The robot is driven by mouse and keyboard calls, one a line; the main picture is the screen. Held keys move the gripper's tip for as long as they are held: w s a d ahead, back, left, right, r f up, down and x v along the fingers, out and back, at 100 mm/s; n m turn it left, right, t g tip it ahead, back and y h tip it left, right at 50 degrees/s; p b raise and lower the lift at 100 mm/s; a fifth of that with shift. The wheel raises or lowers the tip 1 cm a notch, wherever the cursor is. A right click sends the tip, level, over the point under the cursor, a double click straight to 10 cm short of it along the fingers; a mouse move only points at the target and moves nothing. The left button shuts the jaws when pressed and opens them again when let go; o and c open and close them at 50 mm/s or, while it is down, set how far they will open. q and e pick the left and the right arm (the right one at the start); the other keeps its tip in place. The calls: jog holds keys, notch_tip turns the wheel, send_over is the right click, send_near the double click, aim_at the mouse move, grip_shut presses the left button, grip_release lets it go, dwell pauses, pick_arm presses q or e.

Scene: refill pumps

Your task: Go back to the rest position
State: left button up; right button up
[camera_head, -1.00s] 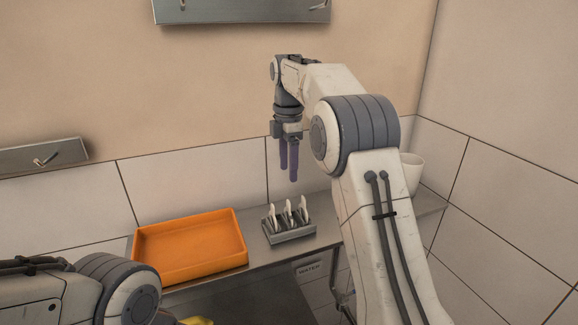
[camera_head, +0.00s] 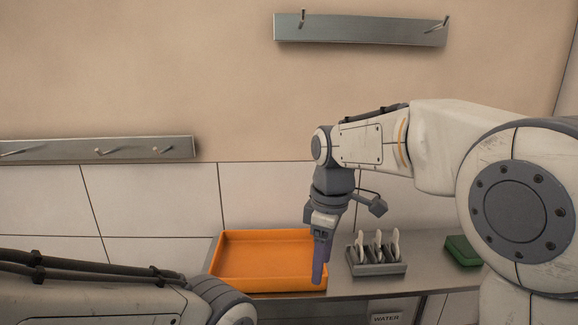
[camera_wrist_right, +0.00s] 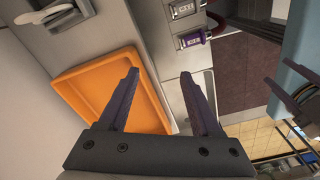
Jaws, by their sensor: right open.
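My right gripper (camera_head: 318,268) points down in front of the right end of the orange tray in the head view. In the right wrist view its two dark fingers (camera_wrist_right: 160,98) are spread apart with nothing between them. The gripper looks empty. My left arm comes in at the lower left of the head view, but its gripper is out of the picture.
An orange tray (camera_head: 268,236) lies empty on the metal counter (camera_head: 430,276). A grey rack (camera_head: 377,268) with several white pieces stands to its right, then a green box (camera_head: 462,250). Metal hook rails (camera_head: 360,30) are on the wall. A label reads WATER (camera_head: 386,318).

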pick_arm(q)
notch_tip(320, 180, down, 7)
jog(key=b, duration=0.6)
jog(key=shift+f, duration=0.15)
pick_arm(e)
jog(key=s+a+f+m, duration=0.1)
jog(key=s+f+m, duration=0.2)
jog(key=s+f, duration=0.5)
jog(key=s+a+f+m, duration=0.1)
jog(key=s+f+m, duration=0.2)
jog(key=s+f, duration=0.5)
jog(key=s, duration=0.7)
jog(key=shift+s+f, duration=0.15)
jog(key=shift+f, duration=0.15)
